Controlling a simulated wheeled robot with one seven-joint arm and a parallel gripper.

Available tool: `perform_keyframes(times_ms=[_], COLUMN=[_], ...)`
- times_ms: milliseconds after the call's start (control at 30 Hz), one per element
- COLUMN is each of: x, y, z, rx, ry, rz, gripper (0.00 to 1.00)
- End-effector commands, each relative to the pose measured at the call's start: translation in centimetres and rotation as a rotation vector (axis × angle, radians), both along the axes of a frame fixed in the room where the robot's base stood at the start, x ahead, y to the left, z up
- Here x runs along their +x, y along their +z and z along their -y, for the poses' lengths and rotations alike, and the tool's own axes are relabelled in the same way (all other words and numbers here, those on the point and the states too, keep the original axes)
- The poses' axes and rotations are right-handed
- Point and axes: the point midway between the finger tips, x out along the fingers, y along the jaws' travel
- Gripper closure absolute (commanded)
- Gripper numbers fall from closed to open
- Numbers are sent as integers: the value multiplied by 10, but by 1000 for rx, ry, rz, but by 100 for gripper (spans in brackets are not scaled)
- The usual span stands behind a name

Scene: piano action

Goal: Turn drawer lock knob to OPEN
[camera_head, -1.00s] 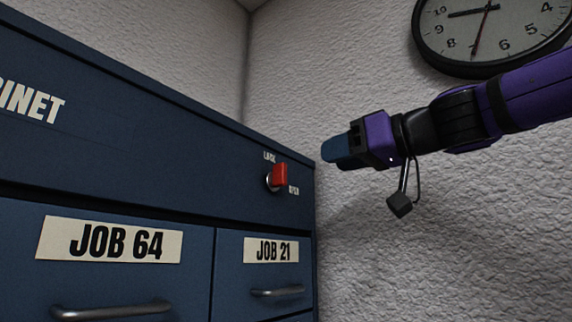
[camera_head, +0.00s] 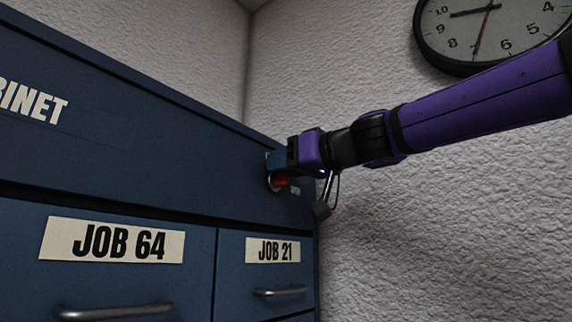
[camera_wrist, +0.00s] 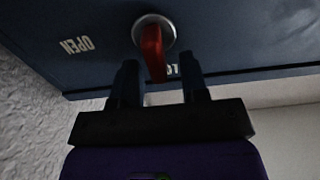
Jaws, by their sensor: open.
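The red lock knob (camera_head: 281,181) sits on a round silver mount on the dark blue cabinet, at its upper right, partly hidden by my gripper (camera_head: 276,161) in the head view. In the wrist view, the red knob (camera_wrist: 153,52) points down the picture, towards the partly hidden LOCK label (camera_wrist: 173,70). The OPEN label (camera_wrist: 76,46) is to the left. My open gripper (camera_wrist: 160,80) has one finger on each side of the knob's lower end. I cannot tell whether either finger touches it.
The blue cabinet (camera_head: 150,170) has drawers labelled JOB 64 (camera_head: 112,241) and JOB 21 (camera_head: 272,250), with metal handles below. A rough white wall (camera_head: 430,240) is to the right, with a clock (camera_head: 485,30) above my arm. Free space lies below my arm.

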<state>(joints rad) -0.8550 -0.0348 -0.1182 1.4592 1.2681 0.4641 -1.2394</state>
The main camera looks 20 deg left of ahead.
Motion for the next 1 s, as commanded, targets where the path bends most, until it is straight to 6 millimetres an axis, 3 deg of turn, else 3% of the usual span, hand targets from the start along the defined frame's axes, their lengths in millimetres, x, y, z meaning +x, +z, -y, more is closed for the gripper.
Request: perform_keyframes(times_ms=[200, 400, 767, 1000], x=[0, 0, 2, 5], y=[0, 0, 0, 0], z=[0, 0, 1, 3], rx=[0, 0, 13, 65], ry=[0, 0, -1, -1], rz=[0, 0, -32, -156], gripper=[60, 100, 100, 100])
